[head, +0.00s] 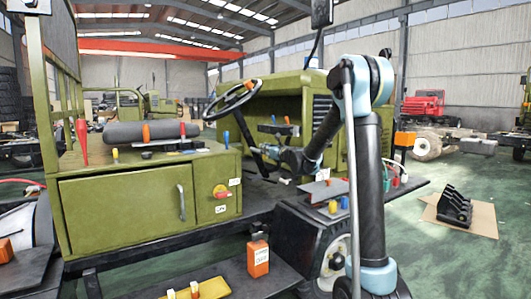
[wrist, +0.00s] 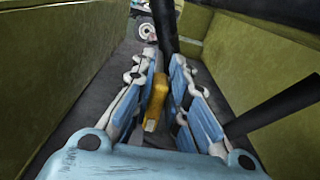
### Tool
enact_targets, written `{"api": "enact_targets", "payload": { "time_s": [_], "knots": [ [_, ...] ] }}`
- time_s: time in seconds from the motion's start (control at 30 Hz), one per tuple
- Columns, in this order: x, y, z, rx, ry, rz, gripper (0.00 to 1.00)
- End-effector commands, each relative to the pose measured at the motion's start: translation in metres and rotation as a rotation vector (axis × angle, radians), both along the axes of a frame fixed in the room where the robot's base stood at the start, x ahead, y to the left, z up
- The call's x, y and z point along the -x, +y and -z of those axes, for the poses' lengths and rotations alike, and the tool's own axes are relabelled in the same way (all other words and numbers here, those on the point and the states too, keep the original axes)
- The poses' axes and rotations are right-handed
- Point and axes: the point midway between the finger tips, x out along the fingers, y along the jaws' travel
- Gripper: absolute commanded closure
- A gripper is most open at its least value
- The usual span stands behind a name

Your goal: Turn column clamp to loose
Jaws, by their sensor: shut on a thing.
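The column clamp shows in the wrist view as a small orange-yellow lever (wrist: 156,98) between the fingers of my gripper (wrist: 164,62). My gripper is shut on it. The lever points back toward the palm, tilted slightly left. The dark steering column (wrist: 165,25) runs just beyond the fingertips. In the head view my gripper (head: 268,152) reaches in from the right to the column, below the steering wheel (head: 236,98). The lever cannot be made out there. How the lever joins the column is hidden by the fingers.
Green panels (wrist: 62,75) stand close on both sides of my gripper. A dark bar (wrist: 275,112) lies close on the right in the wrist view. In the head view a green cabinet (head: 120,212) stands left of the column, and a dark side tray (head: 350,187) lies below my arm.

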Motion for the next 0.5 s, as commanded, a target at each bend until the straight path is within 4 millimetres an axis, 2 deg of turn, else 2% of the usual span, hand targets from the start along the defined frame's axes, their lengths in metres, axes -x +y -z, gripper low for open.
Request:
{"api": "enact_targets", "payload": {
  "time_s": [0.5],
  "knots": [
    [0.0069, 0.0082, 0.0025, 0.298, -0.234, -0.001, 1.00]
  ]
}}
